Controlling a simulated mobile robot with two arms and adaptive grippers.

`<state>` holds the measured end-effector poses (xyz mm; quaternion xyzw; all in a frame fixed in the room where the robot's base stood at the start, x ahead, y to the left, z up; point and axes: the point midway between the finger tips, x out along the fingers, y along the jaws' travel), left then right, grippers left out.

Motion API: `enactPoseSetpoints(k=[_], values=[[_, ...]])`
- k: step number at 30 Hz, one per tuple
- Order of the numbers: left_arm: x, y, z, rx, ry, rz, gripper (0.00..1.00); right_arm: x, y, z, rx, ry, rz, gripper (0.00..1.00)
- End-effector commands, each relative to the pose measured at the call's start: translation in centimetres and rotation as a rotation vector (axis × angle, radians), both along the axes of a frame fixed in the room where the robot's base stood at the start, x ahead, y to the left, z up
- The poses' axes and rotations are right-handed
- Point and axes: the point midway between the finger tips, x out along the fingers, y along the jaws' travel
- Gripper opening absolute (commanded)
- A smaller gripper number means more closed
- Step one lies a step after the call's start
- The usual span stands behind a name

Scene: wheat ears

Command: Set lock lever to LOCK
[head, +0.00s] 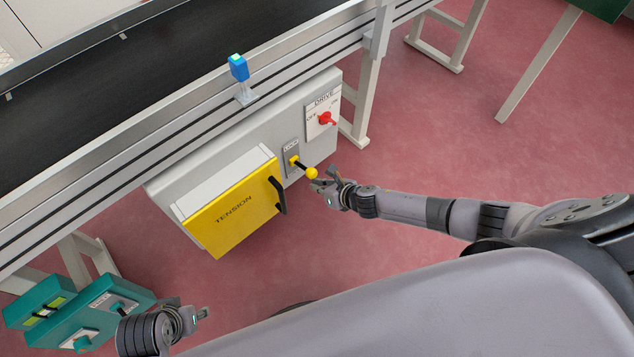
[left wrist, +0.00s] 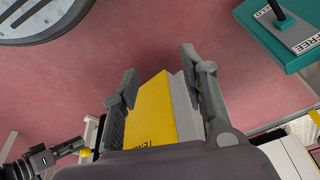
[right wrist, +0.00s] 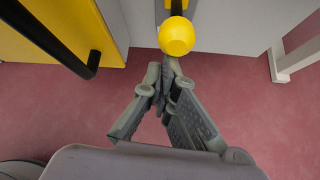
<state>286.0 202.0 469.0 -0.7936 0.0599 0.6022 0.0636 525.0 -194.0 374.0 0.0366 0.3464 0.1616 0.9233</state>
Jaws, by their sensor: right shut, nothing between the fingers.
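A lever with a yellow ball knob (head: 311,172) sticks out from a small grey plate (head: 290,157) on the grey conveyor side box; the plate's lettering is too small to read. In the right wrist view the knob (right wrist: 176,36) is just beyond my fingertips, at top centre. My right gripper (head: 322,184) is shut and empty, close below and right of the knob; its fingertips (right wrist: 167,72) meet. I cannot tell whether they touch the knob. My left gripper (head: 200,314) is low at left; in the left wrist view its fingers (left wrist: 159,65) are apart and empty.
A yellow TENSION cover (head: 232,222) with a black handle (head: 279,196) is left of the lever. A red DRIVE knob (head: 326,119) is above right. Teal boxes (head: 70,325) stand near my left gripper; one plate reads FREE. A conveyor (head: 150,65) runs above.

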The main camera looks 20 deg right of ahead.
Motion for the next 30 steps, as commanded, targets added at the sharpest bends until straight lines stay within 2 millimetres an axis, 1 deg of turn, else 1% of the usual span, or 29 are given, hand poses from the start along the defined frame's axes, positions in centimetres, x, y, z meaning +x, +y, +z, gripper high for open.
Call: enactPoseSetpoints(k=[1,8,12,18,24,30], values=[[0.0,0.0,-0.8,0.001,0.009,-0.001,0.40,-0.1,0.0,0.5,0.001,-0.001,-0.001,0.00],[-0.4,-0.1,-5.3,0.002,0.032,-0.005,0.40,-0.5,0.1,1.2,0.001,0.000,0.000,0.00],[-1.1,0.0,-8.0,0.003,0.047,-0.007,0.40,-0.6,0.1,1.8,0.001,-0.001,0.001,0.00],[-2.4,0.2,-11.2,0.006,0.065,-0.011,0.40,-0.6,0.2,2.5,0.000,-0.001,0.000,0.00],[-3.7,0.3,-13.6,0.007,0.078,-0.014,0.40,-0.4,0.3,3.1,0.001,-0.001,0.001,0.00],[-4.8,0.5,-15.2,0.007,0.088,-0.016,0.40,-0.1,0.4,3.6,0.002,-0.004,0.001,0.00]])
